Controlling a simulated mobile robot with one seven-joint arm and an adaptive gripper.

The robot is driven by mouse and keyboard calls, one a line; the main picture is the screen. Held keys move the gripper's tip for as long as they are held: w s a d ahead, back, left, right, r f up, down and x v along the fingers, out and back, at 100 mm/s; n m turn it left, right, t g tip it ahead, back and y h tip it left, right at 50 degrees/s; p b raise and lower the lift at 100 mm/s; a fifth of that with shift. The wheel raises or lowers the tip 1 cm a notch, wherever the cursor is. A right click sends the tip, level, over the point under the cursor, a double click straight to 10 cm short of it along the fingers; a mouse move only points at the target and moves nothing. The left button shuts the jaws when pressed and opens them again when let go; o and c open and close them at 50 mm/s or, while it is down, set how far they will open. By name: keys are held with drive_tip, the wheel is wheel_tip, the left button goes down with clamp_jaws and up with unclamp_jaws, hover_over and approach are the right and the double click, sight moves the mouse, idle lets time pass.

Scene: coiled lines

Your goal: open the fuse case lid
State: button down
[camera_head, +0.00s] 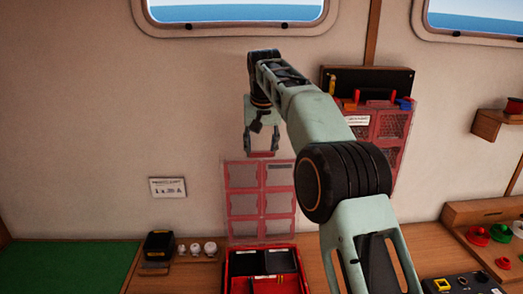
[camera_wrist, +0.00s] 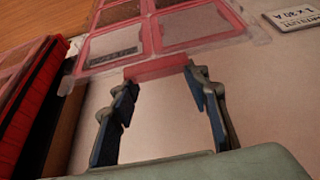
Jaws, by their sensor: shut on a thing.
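The red fuse case (camera_head: 228,280) stands on the wooden counter at the bottom middle of the head view, its inside showing dark compartments. Its clear lid (camera_head: 260,200), with a red frame of several panes, stands up steeply above the back of the case; the lid also shows at the top of the wrist view (camera_wrist: 145,40). My gripper (camera_head: 262,150) is at the lid's upper edge, shut on its red tab (camera_wrist: 155,68), with one finger at each end of it. Part of the red case (camera_wrist: 35,100) shows at the left of the wrist view.
A black device (camera_head: 159,244) and several small white items (camera_head: 196,249) stand left of the case. A second red-framed panel (camera_head: 392,125) and a dark shelf (camera_head: 370,82) are behind my arm. A green mat (camera_head: 65,265) lies at left, coloured rings (camera_head: 478,236) at right.

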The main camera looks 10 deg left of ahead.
drive_tip(key=shift+w+f, duration=0.25)
drive_tip(key=shift+w, duration=0.05)
idle(0.4)
drive_tip(key=c, duration=1.1)
unclamp_jaws()
drive_tip(key=shift+w+a, duration=0.1)
drive_tip(key=shift+w, duration=0.05)
drive_tip(key=shift+r, duration=0.1)
drive_tip(key=shift+v, duration=3.85)
